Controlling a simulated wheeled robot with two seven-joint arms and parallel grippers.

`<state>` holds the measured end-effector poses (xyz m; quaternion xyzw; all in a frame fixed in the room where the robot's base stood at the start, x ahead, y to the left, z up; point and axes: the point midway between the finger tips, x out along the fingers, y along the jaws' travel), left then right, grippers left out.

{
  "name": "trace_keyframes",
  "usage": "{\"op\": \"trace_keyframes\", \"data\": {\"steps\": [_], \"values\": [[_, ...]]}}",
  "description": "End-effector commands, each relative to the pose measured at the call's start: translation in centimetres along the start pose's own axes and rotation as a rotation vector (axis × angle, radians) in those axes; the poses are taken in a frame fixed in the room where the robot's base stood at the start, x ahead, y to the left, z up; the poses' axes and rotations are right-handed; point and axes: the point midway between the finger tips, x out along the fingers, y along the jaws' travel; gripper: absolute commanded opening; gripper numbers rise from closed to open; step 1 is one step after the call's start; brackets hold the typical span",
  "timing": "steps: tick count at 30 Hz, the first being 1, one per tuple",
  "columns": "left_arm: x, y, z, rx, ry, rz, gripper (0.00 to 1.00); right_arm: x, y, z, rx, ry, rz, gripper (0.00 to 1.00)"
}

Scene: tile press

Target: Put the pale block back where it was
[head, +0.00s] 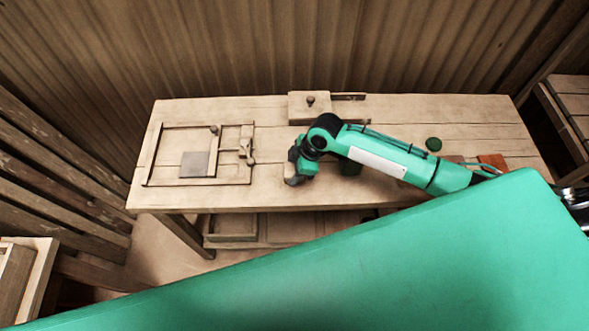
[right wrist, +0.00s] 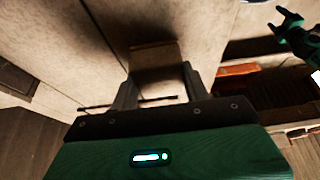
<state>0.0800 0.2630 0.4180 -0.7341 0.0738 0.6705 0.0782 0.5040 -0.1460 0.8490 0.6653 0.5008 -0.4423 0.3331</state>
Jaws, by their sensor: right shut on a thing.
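My right gripper (head: 293,181) is lowered over the front middle of the wooden table. In the right wrist view its two fingers (right wrist: 160,88) are shut on a block (right wrist: 155,58), which looks brown in shadow there. In the head view only a pale bit of the block (head: 289,170) shows by the gripper; the rest is hidden. I cannot tell whether it touches the table. A dark two-pronged gripper, seemingly my left (right wrist: 287,20), shows small at the upper right of the right wrist view, prongs apart and empty. It does not show in the head view.
A wooden frame (head: 148,155) with a grey square tile (head: 194,164) lies on the table's left part. A pale wooden fixture with a knob (head: 310,101) stands at the back middle. A green round thing (head: 433,144) and an orange piece (head: 493,161) lie at the right.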

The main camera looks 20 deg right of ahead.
Motion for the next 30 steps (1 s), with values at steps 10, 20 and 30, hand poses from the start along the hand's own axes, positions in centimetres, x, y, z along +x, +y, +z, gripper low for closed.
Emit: {"op": "trace_keyframes", "data": {"steps": [10, 20, 30], "values": [[-0.21, -0.02, -0.06, 0.0, 0.001, 0.0, 0.67, 1.09, 0.01, 0.49, -0.001, -0.001, 0.001, 0.29], [-0.14, -0.03, -0.1, 0.0, 0.001, 0.0, 0.67, 1.3, 0.0, 0.58, 0.0, -0.001, 0.001, 0.69], [-0.04, -0.04, -0.13, 0.0, 0.002, 0.0, 0.67, 0.44, 0.07, 0.47, -0.001, 0.001, 0.002, 0.69]]}}
